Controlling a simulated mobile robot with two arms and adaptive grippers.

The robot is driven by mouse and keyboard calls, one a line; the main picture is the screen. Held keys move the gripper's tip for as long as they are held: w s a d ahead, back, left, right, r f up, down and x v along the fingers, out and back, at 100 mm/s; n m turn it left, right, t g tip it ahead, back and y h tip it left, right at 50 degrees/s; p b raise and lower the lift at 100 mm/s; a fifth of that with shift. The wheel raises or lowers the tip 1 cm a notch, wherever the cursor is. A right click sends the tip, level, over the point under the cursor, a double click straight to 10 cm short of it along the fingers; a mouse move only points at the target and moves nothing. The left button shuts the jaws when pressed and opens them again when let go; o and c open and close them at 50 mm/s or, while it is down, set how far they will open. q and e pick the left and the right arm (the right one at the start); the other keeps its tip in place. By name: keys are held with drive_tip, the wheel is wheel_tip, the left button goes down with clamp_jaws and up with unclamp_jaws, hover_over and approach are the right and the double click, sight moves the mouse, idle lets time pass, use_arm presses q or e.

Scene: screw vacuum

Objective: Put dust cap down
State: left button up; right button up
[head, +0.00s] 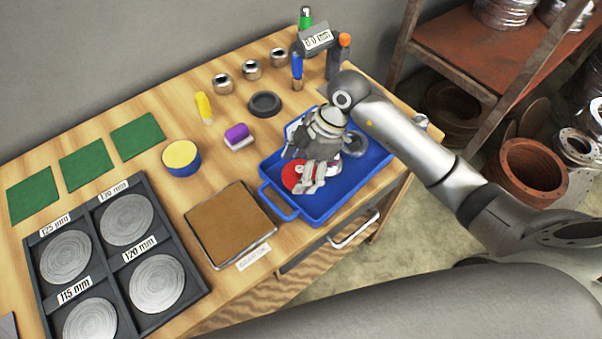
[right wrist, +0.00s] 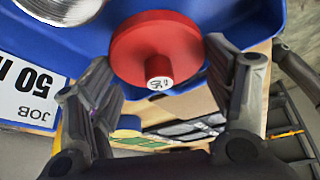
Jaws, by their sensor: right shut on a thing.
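The red dust cap (head: 290,176) is a round disc with a short stub. It shows large in the right wrist view (right wrist: 157,48), its stub facing the camera. My right gripper (head: 307,181) reaches down over the blue tray (head: 338,197) and is shut on the cap, with one finger on each side of it. The fingers hide part of the cap in the head view. The cap is over the tray; I cannot tell whether it touches the tray floor. My left gripper is not in view.
A brown pad (head: 229,222) lies left of the tray. A purple block (head: 238,134), yellow-topped tub (head: 181,157) and black ring (head: 264,104) stand behind. A rack of discs (head: 110,262) is at left.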

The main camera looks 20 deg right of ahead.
drive_tip(key=shift+w+d+f+p, duration=0.15)
drive_tip(key=shift+f+p, duration=0.2)
drive_tip(key=shift+f, duration=1.5)
drive_tip(key=o, duration=0.8)
drive_tip(key=shift+r, duration=0.1)
drive_tip(key=v, duration=1.2)
drive_tip(key=shift+b, duration=0.3)
